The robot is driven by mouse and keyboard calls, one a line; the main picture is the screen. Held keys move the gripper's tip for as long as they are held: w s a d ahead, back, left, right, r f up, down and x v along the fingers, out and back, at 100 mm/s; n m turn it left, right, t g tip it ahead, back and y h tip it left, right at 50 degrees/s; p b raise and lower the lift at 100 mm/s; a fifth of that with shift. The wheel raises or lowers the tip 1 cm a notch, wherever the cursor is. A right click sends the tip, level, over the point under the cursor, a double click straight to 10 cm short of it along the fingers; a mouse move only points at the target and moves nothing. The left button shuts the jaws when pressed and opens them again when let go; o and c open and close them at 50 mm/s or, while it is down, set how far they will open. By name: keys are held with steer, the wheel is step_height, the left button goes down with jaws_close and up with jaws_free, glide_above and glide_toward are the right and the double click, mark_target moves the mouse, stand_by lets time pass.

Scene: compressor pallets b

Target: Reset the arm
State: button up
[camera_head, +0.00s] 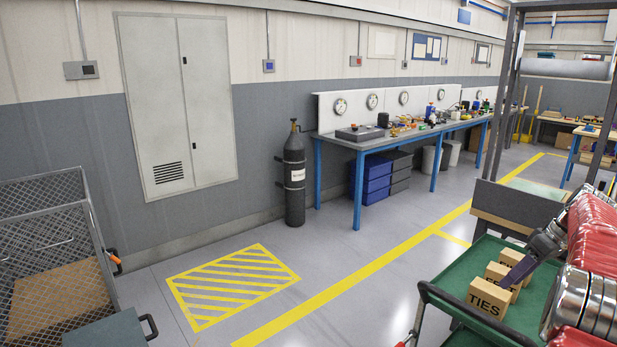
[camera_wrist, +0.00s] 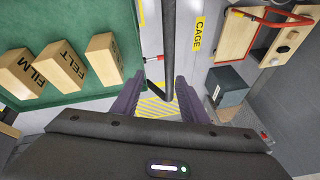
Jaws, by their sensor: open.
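My gripper (camera_wrist: 157,85) is open. Its two purple fingers stand apart at the lower middle of the wrist view, and I see no object held between them. A dark bar (camera_wrist: 168,45) shows ahead of the fingers; its distance from them is unclear. In the head view my arm comes in from the right under a red cover, with the purple gripper (camera_head: 521,267) over the green cart top (camera_head: 481,258), close to the wooden blocks. Whether it touches them is unclear.
A block marked TIES (camera_head: 490,297) stands on the cart with others, including FELT (camera_wrist: 68,68) and FILM (camera_wrist: 23,74). A mesh cage (camera_head: 45,240) stands left. A gas cylinder (camera_head: 294,175) stands beside the workbench (camera_head: 365,144). Striped floor (camera_head: 233,284) between is clear.

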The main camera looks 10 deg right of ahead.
steer(key=s+a+f+m+g+h, duration=0.1)
steer(key=s+a+f+m, duration=0.2)
steer(key=a+f+m, duration=0.25)
steer(key=s+a+r+t+h, duration=0.1)
steer(key=s+a+r, duration=0.2)
steer(key=a, duration=1.1)
steer(key=s+a+r+n+t, duration=0.1)
steer(key=s+a+r, duration=0.2)
steer(key=s+a, duration=0.7)
steer(key=s+a+r+n+t+h, duration=0.1)
steer(key=s+a+r, duration=0.3)
steer(key=a, duration=1.6)
steer(key=s, duration=0.2)
steer(key=shift+s+h, duration=0.3)
steer(key=shift+s+n, duration=0.1)
steer(key=shift+n, duration=0.15)
